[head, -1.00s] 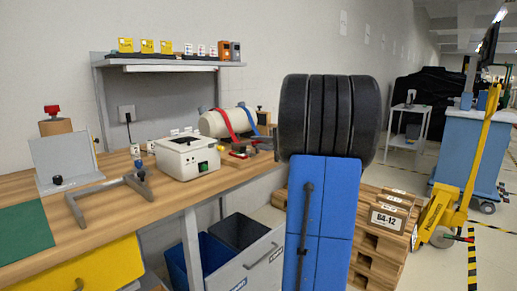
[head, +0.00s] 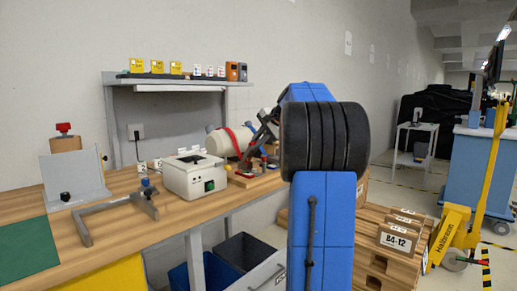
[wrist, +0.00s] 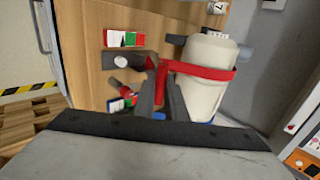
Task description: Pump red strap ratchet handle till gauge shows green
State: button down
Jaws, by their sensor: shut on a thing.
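A cream cylinder (head: 216,141) lies on a wooden board on the bench, with a red strap (head: 238,140) around it. In the wrist view, the cylinder (wrist: 210,78) lies right of my gripper (wrist: 164,88), and the red strap (wrist: 210,72) runs across it. My gripper is shut on the red ratchet handle (wrist: 162,80), which shows between the dark fingers. A gauge strip (wrist: 125,39) with white, green and red fields lies above the fingers. A second strip (wrist: 118,104) is partly covered. I cannot read a pointer on either. The blue strap is mostly hidden.
A white box with a green button (head: 195,174) stands left of the board. A grey clamp-like frame (head: 118,212) is further left. A shelf (head: 180,78) with small boxes hangs behind. Pallets with boxes (head: 398,237) stand right of the bench.

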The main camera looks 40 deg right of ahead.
jog(key=shift+w+a+r, duration=0.1)
jog(key=shift+w+r, duration=0.25)
jog(key=shift+w, duration=0.4)
jog(key=c, duration=2.1)
grip_release()
jog(key=shift+r, duration=0.1)
jog(key=v, duration=1.7)
